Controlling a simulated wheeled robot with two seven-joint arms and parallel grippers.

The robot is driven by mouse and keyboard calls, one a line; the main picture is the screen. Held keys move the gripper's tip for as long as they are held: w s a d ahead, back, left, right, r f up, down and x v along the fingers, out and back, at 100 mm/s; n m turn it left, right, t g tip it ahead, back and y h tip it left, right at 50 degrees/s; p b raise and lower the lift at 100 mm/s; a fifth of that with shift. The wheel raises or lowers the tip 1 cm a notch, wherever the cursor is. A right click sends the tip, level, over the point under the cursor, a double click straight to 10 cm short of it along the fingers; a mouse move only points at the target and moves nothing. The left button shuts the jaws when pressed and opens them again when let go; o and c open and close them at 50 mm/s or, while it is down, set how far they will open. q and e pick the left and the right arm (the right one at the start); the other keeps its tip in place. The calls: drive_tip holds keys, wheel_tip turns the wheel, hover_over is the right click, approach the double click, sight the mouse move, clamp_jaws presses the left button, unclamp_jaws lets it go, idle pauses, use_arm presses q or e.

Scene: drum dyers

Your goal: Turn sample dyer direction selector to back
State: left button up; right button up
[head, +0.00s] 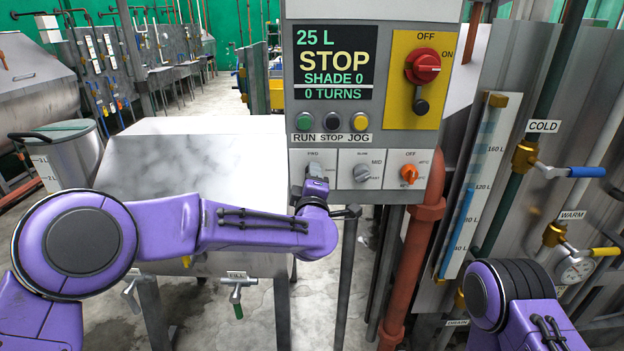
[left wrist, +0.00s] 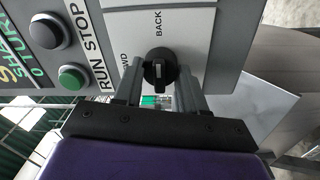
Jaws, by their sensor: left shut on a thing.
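The direction selector (left wrist: 160,68) is a black round knob with a pale mark, on a light plate of the control box. In the left wrist view, which is turned sideways, BACK is printed above the knob and FWD to its left. My left gripper (left wrist: 158,88) has one finger on each side of the knob and is shut on it. In the head view my left gripper (head: 317,182) is at the box's lower left panel, below the FWD label, and hides most of the knob. I cannot clearly tell where the knob points. My right gripper is outside both views.
The box's display (head: 334,62) reads STOP. Beside the selector are a grey SLOW/MID knob (head: 366,172) and an orange OFF knob (head: 409,174). RUN, STOP and JOG buttons sit above; a red main switch (head: 422,66) is at upper right. Pipes and valves stand to the right.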

use_arm(q)
drive_tip(key=o, duration=1.1)
drive_tip(key=shift+d, duration=0.1)
drive_tip(key=shift+c, duration=0.2)
drive_tip(key=shift+s, duration=0.1)
drive_tip(key=s+b, duration=0.3)
drive_tip(key=s, duration=0.7)
drive_tip(key=shift+s+f, duration=0.25)
